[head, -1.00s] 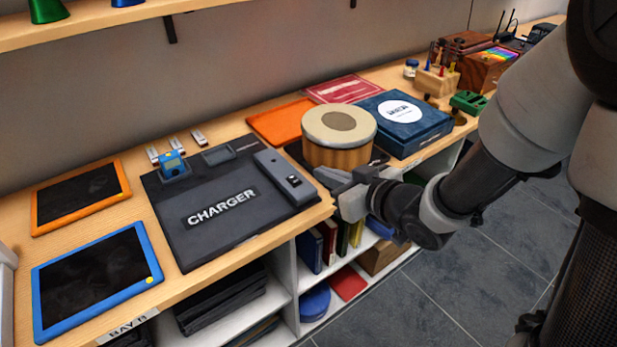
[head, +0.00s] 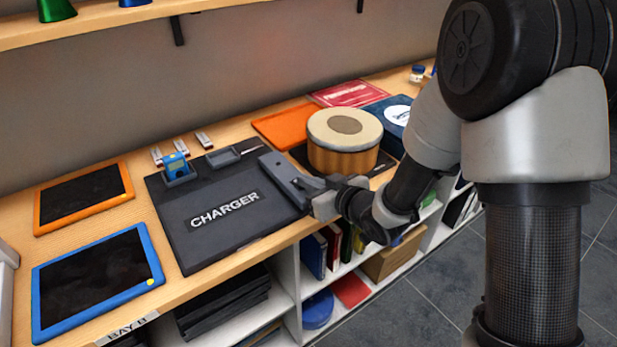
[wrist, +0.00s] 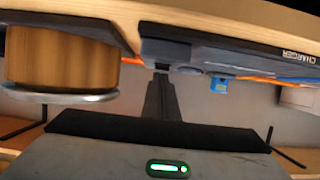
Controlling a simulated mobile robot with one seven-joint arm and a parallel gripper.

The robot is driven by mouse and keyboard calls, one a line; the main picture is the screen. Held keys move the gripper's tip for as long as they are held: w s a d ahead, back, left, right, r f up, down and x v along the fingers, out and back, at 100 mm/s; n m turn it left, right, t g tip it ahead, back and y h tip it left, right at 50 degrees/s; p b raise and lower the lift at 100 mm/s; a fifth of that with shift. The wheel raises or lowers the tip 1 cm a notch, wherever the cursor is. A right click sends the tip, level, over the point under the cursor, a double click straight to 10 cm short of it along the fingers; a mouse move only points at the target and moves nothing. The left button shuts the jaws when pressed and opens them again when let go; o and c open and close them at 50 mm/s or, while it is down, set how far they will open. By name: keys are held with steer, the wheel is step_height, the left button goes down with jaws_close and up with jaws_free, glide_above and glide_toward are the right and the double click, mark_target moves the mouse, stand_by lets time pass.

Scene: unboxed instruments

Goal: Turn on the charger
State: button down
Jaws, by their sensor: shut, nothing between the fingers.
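The charger (head: 190,237) is a flat dark slab lettered CHARGER on the wooden counter. It also shows upside down at the top right of the wrist view (wrist: 255,48). A raised grey block (head: 272,168) runs along its right side; its switch is hidden behind my gripper in the head view. My gripper (head: 303,184) is shut and empty at the block's right front end. In the wrist view its fingertips (wrist: 161,78) sit close to a small dark part at the block's end. I cannot tell whether they touch, or whether the switch is on.
A wooden drum (head: 340,159) stands just right of the charger, close to my arm. A small blue device (head: 177,166) sits in the charger's back left slot. Orange (head: 127,180) and blue-framed (head: 37,300) tablets lie to the left. Shelves with books are below the counter.

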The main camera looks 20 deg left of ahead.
steer(key=shift+s+d+f+b, duration=0.1)
steer(key=shift+f+b, duration=0.45)
steer(key=shift+b, duration=0.2)
steer(key=shift+r+p, duration=0.15)
steer(key=shift+p, duration=0.15)
steer(key=shift+r, duration=0.1)
steer(key=shift+r+p, duration=0.45)
steer(key=shift+r, duration=0.3)
